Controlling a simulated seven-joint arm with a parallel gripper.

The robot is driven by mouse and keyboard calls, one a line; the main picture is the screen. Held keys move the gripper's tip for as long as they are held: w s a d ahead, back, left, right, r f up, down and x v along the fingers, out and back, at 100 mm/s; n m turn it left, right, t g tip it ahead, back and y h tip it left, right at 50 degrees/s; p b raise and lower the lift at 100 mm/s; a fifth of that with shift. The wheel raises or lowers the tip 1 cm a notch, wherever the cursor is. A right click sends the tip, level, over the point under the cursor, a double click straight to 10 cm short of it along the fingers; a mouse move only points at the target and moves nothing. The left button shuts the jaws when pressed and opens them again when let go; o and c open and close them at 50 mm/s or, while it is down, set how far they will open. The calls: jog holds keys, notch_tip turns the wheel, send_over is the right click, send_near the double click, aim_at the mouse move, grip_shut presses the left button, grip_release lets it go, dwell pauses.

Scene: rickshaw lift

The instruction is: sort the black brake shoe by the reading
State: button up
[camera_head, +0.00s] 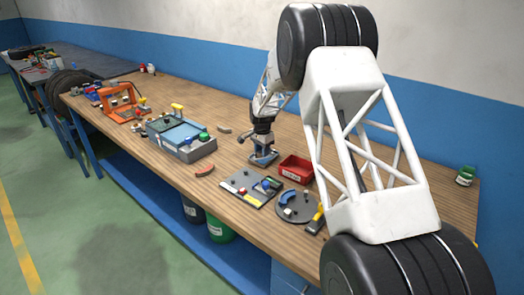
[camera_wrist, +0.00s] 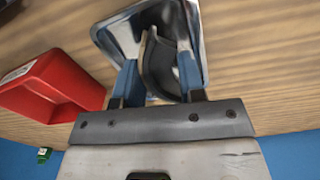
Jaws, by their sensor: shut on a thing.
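The black brake shoe (camera_wrist: 158,66) is a dark curved piece between the blue fingertips of my gripper (camera_wrist: 157,84) in the wrist view. The gripper is shut on it. Behind the shoe is a shiny metal tray (camera_wrist: 112,38); whether the shoe touches it I cannot tell. In the head view my gripper (camera_head: 263,154) is low over the middle of the bench, left of a red bin (camera_head: 295,169) with a white label. The red bin also shows at the left of the wrist view (camera_wrist: 50,88). No reading is legible.
On the wooden bench (camera_head: 330,235) are a grey board with coloured strips (camera_head: 240,182), a round grey plate (camera_head: 285,212), a blue-grey case (camera_head: 168,140), a reddish curved shoe (camera_head: 205,170) and a grey one (camera_head: 224,130).

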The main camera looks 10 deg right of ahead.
dwell(0.4)
jog(key=o, duration=1.1)
jog(key=shift+o, duration=0.4)
jog(key=shift+f, duration=0.1)
jog(key=o, duration=0.3)
jog(key=shift+r, duration=3.55)
jog(key=shift+r, duration=0.1)
